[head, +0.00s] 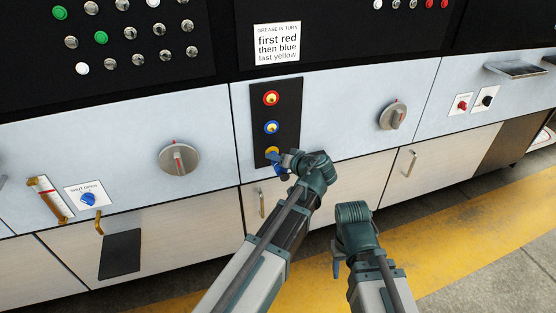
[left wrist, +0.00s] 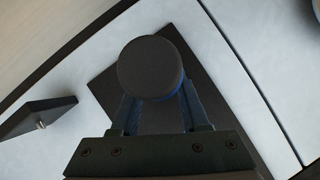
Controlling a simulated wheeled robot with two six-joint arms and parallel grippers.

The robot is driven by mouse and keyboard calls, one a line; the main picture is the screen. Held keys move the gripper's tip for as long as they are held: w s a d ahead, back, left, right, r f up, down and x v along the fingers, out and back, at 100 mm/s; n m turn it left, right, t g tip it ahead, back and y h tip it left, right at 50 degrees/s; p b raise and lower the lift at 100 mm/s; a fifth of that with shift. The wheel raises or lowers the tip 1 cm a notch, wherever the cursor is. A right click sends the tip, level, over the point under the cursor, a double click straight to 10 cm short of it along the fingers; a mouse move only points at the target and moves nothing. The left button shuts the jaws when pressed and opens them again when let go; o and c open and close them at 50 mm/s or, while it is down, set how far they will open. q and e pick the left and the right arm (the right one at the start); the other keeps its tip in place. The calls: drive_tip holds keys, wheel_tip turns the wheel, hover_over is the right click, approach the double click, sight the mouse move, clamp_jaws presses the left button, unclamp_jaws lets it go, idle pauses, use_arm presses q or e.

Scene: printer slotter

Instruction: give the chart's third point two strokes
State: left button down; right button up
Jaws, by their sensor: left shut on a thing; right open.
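The chart (head: 277,44) reads "first red, then blue, last yellow". On a black panel (head: 287,117) below it sit a red-ringed point (head: 271,98), a blue-ringed point (head: 271,127) and a yellow-ringed point (head: 272,150), top to bottom. My left gripper (head: 283,165) is at the yellow point and partly covers it. It is shut on a dark round-ended tool (left wrist: 150,68), seen end-on between the fingers in the left wrist view. Whether its tip touches the yellow point is hidden. My right gripper (head: 337,262) is open and empty, low in front of the cabinets.
Grey dials stand left (head: 179,159) and right (head: 393,115) of the panel. A blue shut/open knob (head: 88,199) and a gauge (head: 50,199) are at the left. Cabinet handles (head: 262,204) stick out below. The yellow-striped floor (head: 450,260) is clear at the right.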

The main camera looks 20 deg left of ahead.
use_arm(q)
drive_tip(key=shift+w+a, duration=0.1)
drive_tip(key=shift+w, duration=0.05)
idle(0.8)
drive_tip(key=shift+c, duration=1.6)
unclamp_jaws()
